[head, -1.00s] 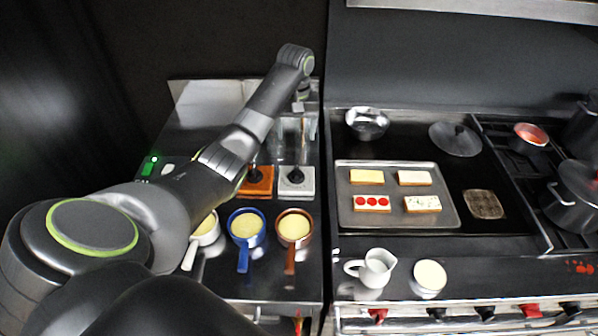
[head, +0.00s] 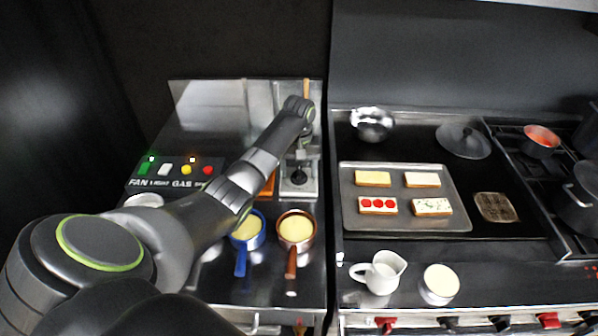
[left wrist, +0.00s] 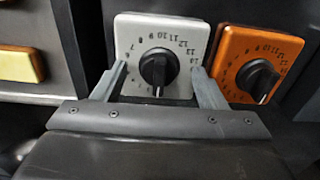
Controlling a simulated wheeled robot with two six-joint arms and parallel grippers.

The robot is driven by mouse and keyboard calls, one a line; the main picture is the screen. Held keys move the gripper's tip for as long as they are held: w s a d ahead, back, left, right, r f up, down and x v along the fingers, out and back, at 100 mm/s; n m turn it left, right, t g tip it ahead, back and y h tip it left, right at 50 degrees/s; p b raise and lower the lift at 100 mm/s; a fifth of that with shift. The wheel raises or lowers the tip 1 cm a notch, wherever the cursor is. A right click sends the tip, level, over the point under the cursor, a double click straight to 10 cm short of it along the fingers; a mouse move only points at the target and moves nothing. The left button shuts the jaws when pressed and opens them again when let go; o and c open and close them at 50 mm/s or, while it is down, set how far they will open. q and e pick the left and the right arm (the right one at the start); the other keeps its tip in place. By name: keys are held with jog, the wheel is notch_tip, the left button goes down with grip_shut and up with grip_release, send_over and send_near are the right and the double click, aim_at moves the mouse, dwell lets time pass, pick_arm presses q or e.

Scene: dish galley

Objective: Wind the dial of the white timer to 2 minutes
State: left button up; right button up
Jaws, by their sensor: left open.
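The white timer (head: 309,189) is a pale square plate with a black dial (head: 298,177), partly covered by my arm in the head view. In the left wrist view the white timer (left wrist: 131,32) shows its black dial (left wrist: 158,66) and a ring of numbers. The dial's pale pointer mark faces the bottom of that picture; the number there is not readable. My left gripper (left wrist: 159,72) is open, with one finger on each side of the dial and clear gaps to it. It also shows in the head view (head: 300,158). My right gripper is not in view.
An orange timer (left wrist: 232,52) stands close beside the white one, near one finger. Saucepans with blue (head: 240,262) and copper (head: 291,262) handles are in front. A button panel (head: 175,178) is left, a tray (head: 347,200) of slices right.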

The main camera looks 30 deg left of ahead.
pick_arm(q)
jog(key=shift+f, duration=0.85)
jog(key=shift+c, duration=0.5)
jog(key=c, duration=0.9)
jog(key=shift+a+r+m+p, duration=0.1)
jog(key=shift+r+m+p, duration=0.15)
jog(key=shift+m+p, duration=1.75)
jog(key=shift+m, duration=0.5)
jog(key=shift+a+f+m+p, duration=0.15)
jog(key=shift+m+p, duration=0.3)
jog(key=shift+m, duration=0.55)
